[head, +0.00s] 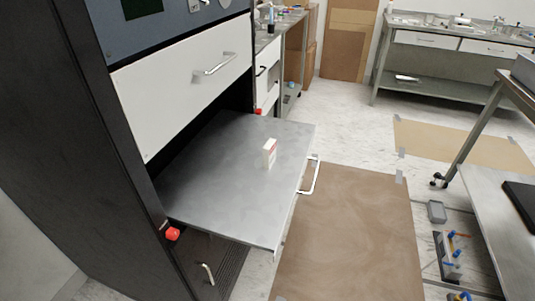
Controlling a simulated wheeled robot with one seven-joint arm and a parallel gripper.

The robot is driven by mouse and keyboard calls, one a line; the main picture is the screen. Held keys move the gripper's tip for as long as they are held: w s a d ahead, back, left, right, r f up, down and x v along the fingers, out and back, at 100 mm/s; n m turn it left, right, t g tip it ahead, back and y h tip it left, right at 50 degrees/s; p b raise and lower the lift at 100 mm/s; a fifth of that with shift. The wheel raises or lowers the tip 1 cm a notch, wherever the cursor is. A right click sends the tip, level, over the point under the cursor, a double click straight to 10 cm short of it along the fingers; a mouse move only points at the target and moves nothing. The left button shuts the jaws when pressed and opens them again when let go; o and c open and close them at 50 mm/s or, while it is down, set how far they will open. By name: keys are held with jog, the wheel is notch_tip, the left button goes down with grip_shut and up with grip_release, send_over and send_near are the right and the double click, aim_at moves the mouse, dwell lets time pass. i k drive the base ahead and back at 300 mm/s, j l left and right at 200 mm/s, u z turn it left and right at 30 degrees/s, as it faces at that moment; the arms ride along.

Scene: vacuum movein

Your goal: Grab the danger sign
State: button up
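A small white, upright, block-like object with reddish markings (269,154) stands on a pulled-out grey metal shelf (215,185) in the head view. It stands near the shelf's right edge, with clear surface around it. It may be the danger sign, but its markings are too small to read. My gripper is not in view.
The shelf juts from a black cabinet (60,120) below a white drawer (185,85), with a handle (312,176) on its outer edge. Brown board (345,240) covers the floor beside it. A wheeled metal table (490,195) stands at right.

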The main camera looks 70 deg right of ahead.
aim_at(269, 149)
jog(key=k+l, duration=0.35)
jog(key=l+z, duration=0.1)
jog(key=z, duration=0.3)
jog(key=k+l+z, duration=0.1)
jog(key=z, duration=0.35)
jog(key=l+z, duration=0.2)
jog(key=z, duration=0.2)
jog(key=i+j+z, duration=0.35)
jog(key=z, duration=0.15)
